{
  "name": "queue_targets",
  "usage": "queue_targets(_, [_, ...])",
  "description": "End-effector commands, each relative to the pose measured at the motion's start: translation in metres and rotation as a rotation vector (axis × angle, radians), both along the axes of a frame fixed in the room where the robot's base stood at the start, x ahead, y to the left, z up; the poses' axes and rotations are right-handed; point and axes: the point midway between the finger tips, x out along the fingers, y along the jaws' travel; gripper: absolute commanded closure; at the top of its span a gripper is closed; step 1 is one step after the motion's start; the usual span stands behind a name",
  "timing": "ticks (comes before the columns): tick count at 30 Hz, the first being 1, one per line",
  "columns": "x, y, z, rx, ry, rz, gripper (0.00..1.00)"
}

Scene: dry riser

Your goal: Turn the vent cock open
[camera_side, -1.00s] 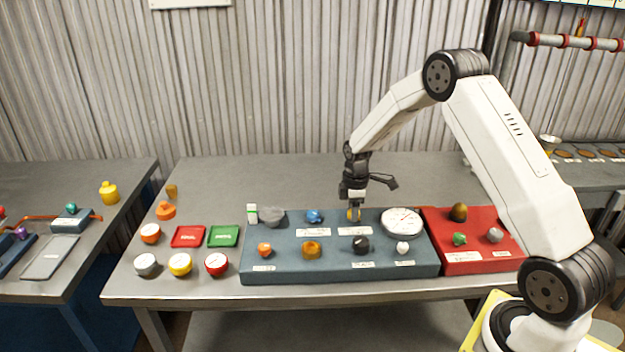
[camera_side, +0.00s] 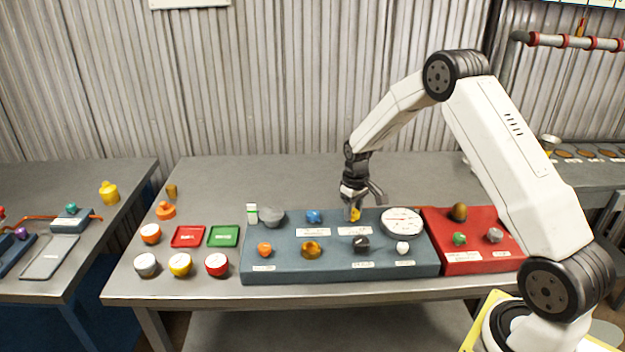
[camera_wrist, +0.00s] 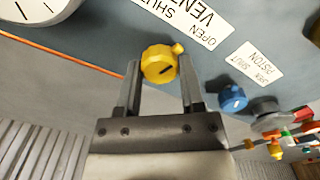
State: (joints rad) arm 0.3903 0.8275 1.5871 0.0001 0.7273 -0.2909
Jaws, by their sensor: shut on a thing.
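The vent cock is a yellow knob (camera_wrist: 159,64) with a small lug on its rim. It stands on the blue-grey panel (camera_side: 290,268), beside a white label (camera_wrist: 182,14) reading OPEN, SHUT and VENT, partly cut off. In the wrist view the lug points to the upper right, toward the label. My gripper (camera_wrist: 158,72) is shut on the knob, one finger on each side.
A white dial gauge (camera_side: 402,221) stands close to the right of the gripper. A blue knob (camera_side: 314,216) is to the left. A red panel (camera_side: 480,262) adjoins at right.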

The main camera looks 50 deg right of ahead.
Motion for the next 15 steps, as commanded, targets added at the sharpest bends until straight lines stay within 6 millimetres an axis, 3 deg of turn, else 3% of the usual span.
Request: queue_targets(15, [0.0003, -0.0008, 0.0009, 0.0, -0.001, -0.432, 1.0])
